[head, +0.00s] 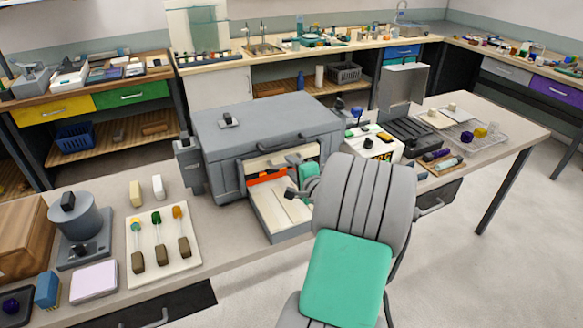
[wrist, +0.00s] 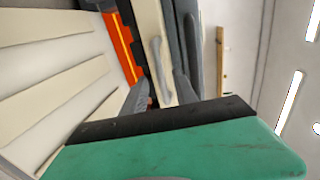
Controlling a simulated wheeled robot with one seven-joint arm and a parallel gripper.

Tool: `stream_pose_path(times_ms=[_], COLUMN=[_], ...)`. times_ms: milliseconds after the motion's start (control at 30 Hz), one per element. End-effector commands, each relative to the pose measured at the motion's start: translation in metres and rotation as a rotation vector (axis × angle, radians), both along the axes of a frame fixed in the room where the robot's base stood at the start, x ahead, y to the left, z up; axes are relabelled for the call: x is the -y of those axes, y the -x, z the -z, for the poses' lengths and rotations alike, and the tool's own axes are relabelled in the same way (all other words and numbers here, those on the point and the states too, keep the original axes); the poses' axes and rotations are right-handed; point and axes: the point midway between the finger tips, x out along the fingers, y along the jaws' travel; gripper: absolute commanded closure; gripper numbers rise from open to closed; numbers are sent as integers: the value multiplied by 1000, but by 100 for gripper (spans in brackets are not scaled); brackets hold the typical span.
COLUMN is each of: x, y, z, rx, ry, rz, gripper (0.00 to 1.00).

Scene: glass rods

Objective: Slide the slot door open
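The grey box-shaped machine (head: 265,125) stands on the bench with its front flap (head: 280,208) folded down, showing a cream ribbed inner face. Inside the opening is a cream panel (head: 280,160), which looks like the slot door, above an orange strip (head: 268,177). The wrist view shows this slot door (wrist: 149,25) with a grey bar handle (wrist: 158,65), beside the orange strip (wrist: 124,45). My gripper (wrist: 160,92) is open, its two grey fingers apart with the handle between them in the picture; contact cannot be told. In the head view my gripper (head: 298,188) is at the opening, partly hidden by my arm.
A white tray with several screwdrivers (head: 158,238) and a grey round device (head: 80,220) stand left on the bench. My arm covers the bench's front middle.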

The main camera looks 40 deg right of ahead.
Motion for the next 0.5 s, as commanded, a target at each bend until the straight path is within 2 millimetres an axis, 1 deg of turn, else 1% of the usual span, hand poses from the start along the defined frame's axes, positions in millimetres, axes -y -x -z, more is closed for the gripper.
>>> stream_pose_path(times_ms=[200, 300, 400, 500], x=[-9, -15, -18, -20], y=[40, 57, 67, 69], z=[-7, -11, -14, -15], rx=[1, 1, 1, 1], ry=[1, 1, 1, 0], rz=[7, 6, 4, 0], gripper=[66, 66, 66, 66])
